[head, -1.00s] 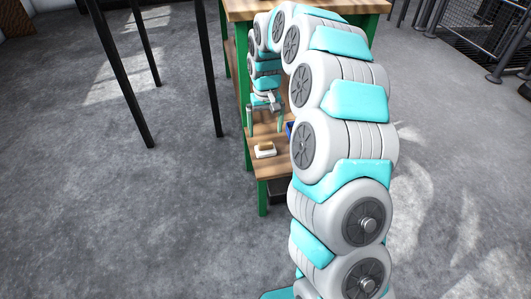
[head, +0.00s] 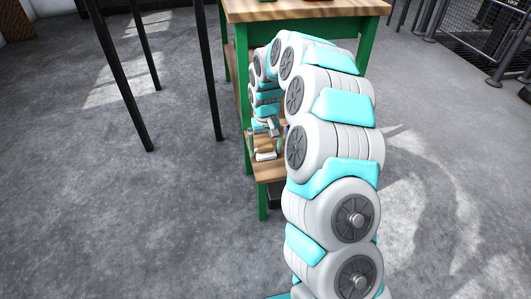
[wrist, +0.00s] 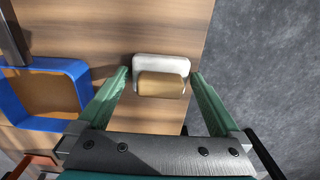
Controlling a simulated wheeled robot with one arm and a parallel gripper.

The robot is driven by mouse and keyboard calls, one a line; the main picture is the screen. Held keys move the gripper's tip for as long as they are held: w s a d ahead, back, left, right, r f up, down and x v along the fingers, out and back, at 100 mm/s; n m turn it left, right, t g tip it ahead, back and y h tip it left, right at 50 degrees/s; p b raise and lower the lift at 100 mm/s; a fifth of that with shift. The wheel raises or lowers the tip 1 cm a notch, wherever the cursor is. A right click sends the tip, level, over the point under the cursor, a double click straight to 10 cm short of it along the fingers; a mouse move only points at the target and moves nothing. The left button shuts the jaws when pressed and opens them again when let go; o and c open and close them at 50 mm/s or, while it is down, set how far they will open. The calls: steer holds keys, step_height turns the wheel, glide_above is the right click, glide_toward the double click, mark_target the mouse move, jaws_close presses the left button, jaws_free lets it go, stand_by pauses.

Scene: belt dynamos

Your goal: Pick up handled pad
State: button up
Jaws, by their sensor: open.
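The handled pad is a white pad (wrist: 160,62) with a tan, wood-like handle (wrist: 161,84) on top. It lies on the wooden lower shelf (wrist: 215,25) of a green-framed bench. In the wrist view my gripper (wrist: 160,80) is open, with one green finger on each side of the pad. The fingertips reach about level with the handle; contact is not visible. In the head view the pad (head: 265,156) shows at the shelf's left edge, just below my gripper (head: 272,130), partly covered by it.
A blue open-topped bin (wrist: 47,123) stands left of the pad on the shelf, near a dark metal post (wrist: 13,35). An orange-red object (wrist: 32,163) shows at the lower left. The bench's upper top (head: 305,10) overhangs the shelf. Grey floor lies right in the wrist view.

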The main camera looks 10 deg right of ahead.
mark_target(266, 145)
steer(key=shift+c, duration=0.2)
steer(key=c, duration=1.2)
steer(key=shift+r, duration=0.1)
steer(key=shift+r+p, duration=0.4)
steer(key=shift+r, duration=1.4)
steer(key=s+r+p, duration=0.1)
steer(key=s, duration=1.5)
steer(key=shift+r, duration=0.1)
